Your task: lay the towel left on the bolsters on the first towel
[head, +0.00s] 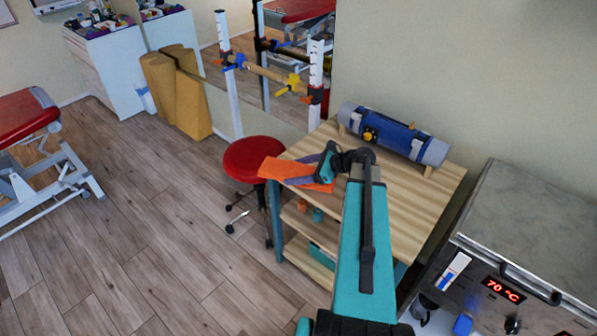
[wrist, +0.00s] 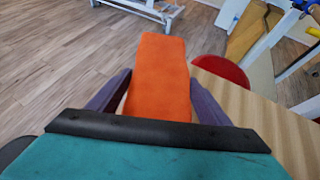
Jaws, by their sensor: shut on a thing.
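My gripper (head: 294,170) is shut on an orange towel (head: 271,170), a flat folded strip. In the wrist view the towel (wrist: 160,72) sits between my purple fingers and extends out ahead of them. In the head view it is at the left end of the wooden table, and its far end reaches toward the red stool. I cannot tell whether it touches the table. Tan bolsters (head: 186,95) stand upright by the mirror at the back; I see no towel on them.
A blue roll-shaped device (head: 393,132) lies at the back of the wooden table (head: 425,190). A red stool (head: 250,158) stands at its left end. A steel heater unit (head: 540,225) showing 70 °C is at right. The wooden floor (head: 140,220) at left is clear.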

